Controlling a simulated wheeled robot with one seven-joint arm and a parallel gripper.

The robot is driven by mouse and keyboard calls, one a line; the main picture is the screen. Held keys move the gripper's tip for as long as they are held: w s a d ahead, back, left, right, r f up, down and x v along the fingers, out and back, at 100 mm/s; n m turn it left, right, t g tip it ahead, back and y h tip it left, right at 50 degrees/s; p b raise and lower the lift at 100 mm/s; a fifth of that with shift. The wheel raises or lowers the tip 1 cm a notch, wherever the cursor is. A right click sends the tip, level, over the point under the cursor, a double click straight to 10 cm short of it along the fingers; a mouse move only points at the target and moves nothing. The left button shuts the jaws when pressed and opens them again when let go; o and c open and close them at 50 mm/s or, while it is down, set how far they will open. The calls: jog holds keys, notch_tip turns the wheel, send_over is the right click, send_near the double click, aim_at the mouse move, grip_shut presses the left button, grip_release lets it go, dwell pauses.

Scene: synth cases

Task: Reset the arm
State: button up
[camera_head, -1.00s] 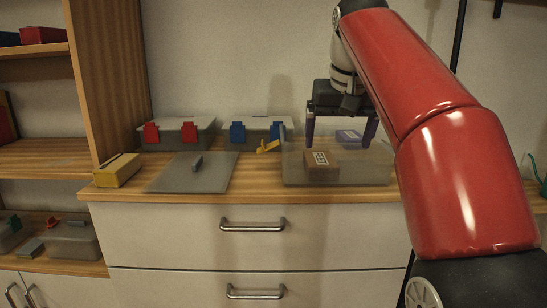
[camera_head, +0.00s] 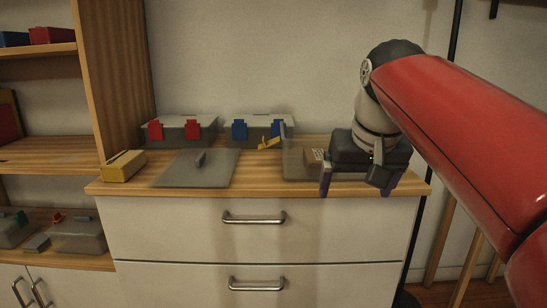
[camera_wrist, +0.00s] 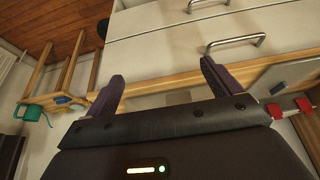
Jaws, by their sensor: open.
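My red arm reaches in from the right in the head view. My gripper (camera_head: 357,190) hangs over the right front part of the wooden counter (camera_head: 262,180), its dark fingers spread apart and pointing down. In the wrist view the gripper (camera_wrist: 162,82) is open, with nothing between its two fingers. The counter's front edge and the drawer front lie beyond the fingertips there.
Two grey cases with red latches (camera_head: 180,130) and blue latches (camera_head: 262,127) stand at the back. A grey lid (camera_head: 190,172) and a yellow box (camera_head: 123,166) lie at the left. Drawer handles (camera_head: 254,218) stick out in front. A wooden stand with a green watering can (camera_wrist: 30,112) is off the counter.

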jog(key=s+f, duration=0.8)
jog(key=f, duration=0.3)
jog(key=s+d+f, duration=0.1)
jog(key=s+f, duration=0.7)
jog(key=f, duration=0.3)
jog(key=shift+d+t, duration=0.15)
jog(key=shift+t, duration=0.15)
